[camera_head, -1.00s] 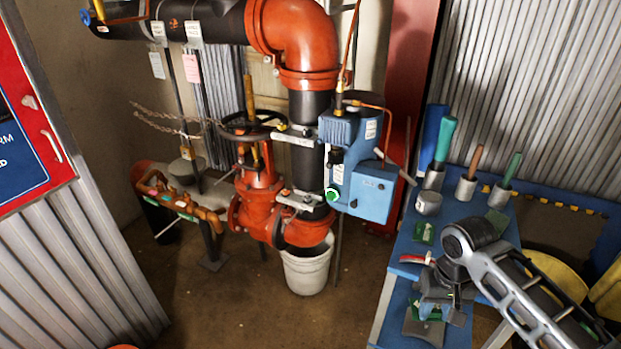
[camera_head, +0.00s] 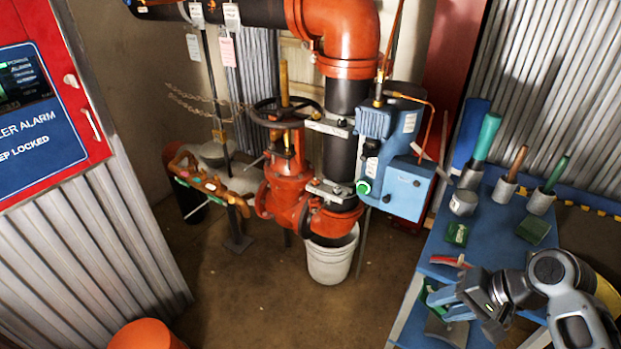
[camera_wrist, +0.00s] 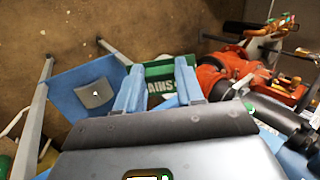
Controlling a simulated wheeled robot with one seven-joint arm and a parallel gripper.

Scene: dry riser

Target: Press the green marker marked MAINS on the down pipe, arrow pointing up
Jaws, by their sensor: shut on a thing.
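My gripper (camera_wrist: 158,88) is shut on a green marker (camera_wrist: 158,72) in the wrist view. White letters "AINS" show between the blue fingers; the rest of the word is hidden, and I see no arrow. In the head view my gripper (camera_head: 455,298) is low at the right, by the blue bench, with a little of the green marker (camera_head: 429,293) showing. The black down pipe (camera_head: 343,158) stands upright at centre, below a red elbow. It is well to the left of my gripper and apart from it.
A blue box (camera_head: 398,185) with a green knob sits beside the pipe. A red valve (camera_head: 287,180) and handwheel are on its left, a white bucket (camera_head: 331,262) below. The blue bench (camera_head: 480,235) carries pots, another green marker (camera_head: 457,234) and a grey pad (camera_wrist: 95,93).

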